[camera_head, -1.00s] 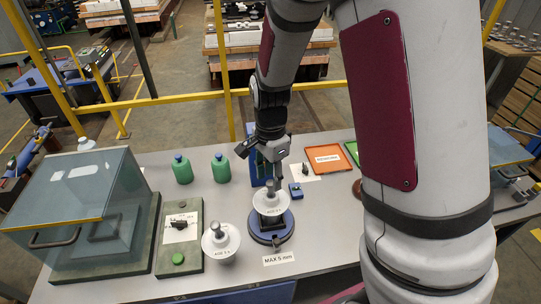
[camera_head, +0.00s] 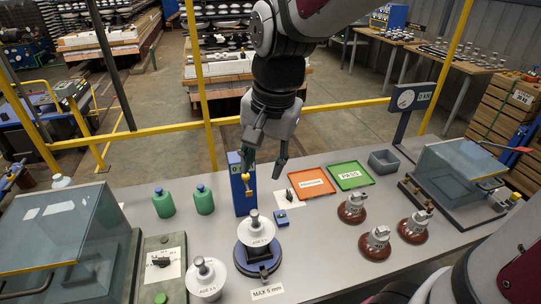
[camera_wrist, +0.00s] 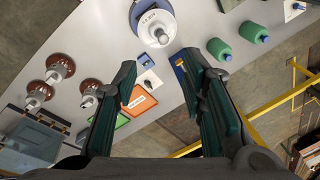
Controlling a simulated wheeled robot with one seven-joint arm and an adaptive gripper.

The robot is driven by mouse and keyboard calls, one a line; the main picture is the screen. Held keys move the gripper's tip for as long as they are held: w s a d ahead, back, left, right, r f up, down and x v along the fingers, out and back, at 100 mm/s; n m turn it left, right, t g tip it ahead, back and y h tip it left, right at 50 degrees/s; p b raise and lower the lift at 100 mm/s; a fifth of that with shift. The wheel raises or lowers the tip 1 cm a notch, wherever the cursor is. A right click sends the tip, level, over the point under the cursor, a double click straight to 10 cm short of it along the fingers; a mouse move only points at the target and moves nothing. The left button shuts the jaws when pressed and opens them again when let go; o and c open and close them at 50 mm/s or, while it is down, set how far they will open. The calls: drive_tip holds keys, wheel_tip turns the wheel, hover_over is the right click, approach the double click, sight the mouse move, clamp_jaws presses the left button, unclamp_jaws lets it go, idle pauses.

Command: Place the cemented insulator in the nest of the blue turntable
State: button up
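A white cemented insulator (camera_head: 256,230) with a grey metal pin on top stands upright on the blue turntable (camera_head: 259,262). How deeply it sits in the nest is hidden under its disc. It also shows in the wrist view (camera_wrist: 158,24), with part of the turntable (camera_wrist: 136,14) beside it. A second white insulator (camera_head: 206,279) stands on the table left of the turntable. My gripper (camera_head: 263,172) is open and empty, raised above and behind the insulator, clear of it. Its two spread fingers show in the wrist view (camera_wrist: 159,72) with nothing between them.
A blue post (camera_head: 242,188) stands behind the turntable, near my gripper. Green bottles (camera_head: 163,204), a clear-lidded box (camera_head: 60,228), orange (camera_head: 312,182) and green (camera_head: 350,176) trays, several brown insulators (camera_head: 353,209) and a dial gauge stand (camera_head: 405,105) share the table.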

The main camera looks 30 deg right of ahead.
drive_tip(key=s+r+n+t, duration=0.3)
drive_tip(key=s+r+n, duration=0.3)
drive_tip(key=s+n, duration=0.3)
drive_tip(key=shift+s+h, duration=0.3)
drive_tip(key=shift+s, duration=0.75)
